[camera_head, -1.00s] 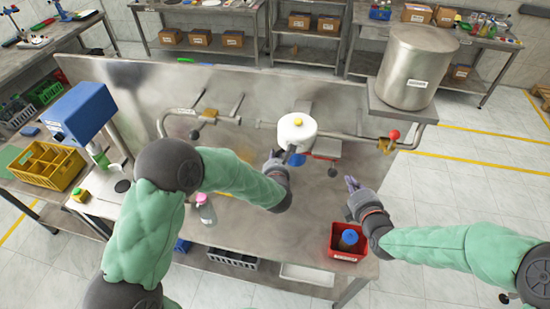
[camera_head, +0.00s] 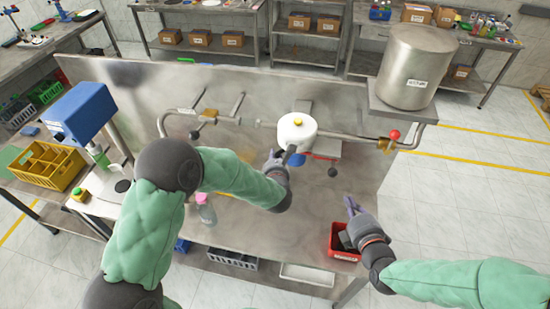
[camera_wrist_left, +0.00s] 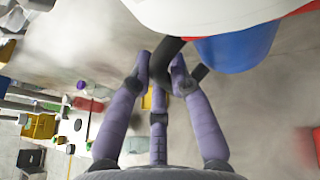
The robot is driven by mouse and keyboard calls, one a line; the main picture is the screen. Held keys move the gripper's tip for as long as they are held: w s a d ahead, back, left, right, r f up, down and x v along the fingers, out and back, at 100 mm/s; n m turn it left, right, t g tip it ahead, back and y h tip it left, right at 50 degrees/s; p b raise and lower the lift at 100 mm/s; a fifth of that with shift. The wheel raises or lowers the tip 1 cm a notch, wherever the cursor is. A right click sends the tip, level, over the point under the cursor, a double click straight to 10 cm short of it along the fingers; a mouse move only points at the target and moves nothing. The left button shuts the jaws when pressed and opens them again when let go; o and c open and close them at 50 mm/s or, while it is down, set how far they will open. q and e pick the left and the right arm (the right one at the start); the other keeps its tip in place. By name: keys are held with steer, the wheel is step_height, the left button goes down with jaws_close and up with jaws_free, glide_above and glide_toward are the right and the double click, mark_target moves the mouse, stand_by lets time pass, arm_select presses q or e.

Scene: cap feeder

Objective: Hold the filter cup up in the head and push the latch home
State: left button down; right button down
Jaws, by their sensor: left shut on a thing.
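My left gripper (camera_head: 277,160) is shut on the cup's black handle (camera_wrist_left: 168,52), left of and below the head. A red piece (camera_head: 326,155) with a dark knob (camera_head: 332,172) is right of the cup; I cannot tell if it is the latch. My right gripper (camera_head: 353,206) is above the red bin, apart from the head; its fingers are too small to judge.
The red bin (camera_head: 346,256) at the bench's right front holds something dark grey. A red-knobbed valve (camera_head: 393,135) is on the pipe at right. The bench between head and bin is clear.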

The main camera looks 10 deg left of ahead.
arm_select(q)
steer(key=c, duration=1.2)
jaws_free()
steer(key=shift+o, duration=0.7)
steer(key=shift+s, duration=0.1)
